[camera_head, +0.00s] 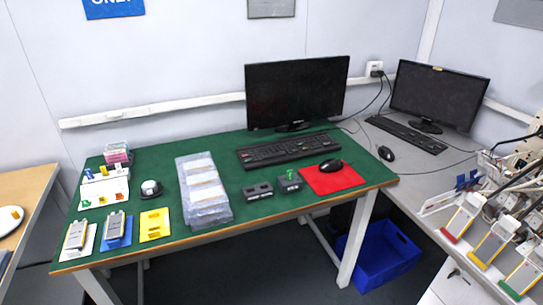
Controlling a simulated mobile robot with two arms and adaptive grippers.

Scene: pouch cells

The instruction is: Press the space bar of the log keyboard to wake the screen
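A black keyboard (287,151) lies on the green table in front of a dark monitor (295,92). Its long near edge, where a space bar would be, faces me, but single keys are too small to tell. A second black keyboard (406,133) lies on the grey desk at the right, in front of another dark monitor (437,96). No label shows which one is the log keyboard. Both screens are black. Neither of my grippers is in view.
A black mouse (331,165) sits on a red mat (333,179). Two small dark devices (258,191) (289,183) lie just in front of the keyboard. A clear bagged stack (204,190) stands left. Cabled racks crowd the right; a blue bin (385,258) is below.

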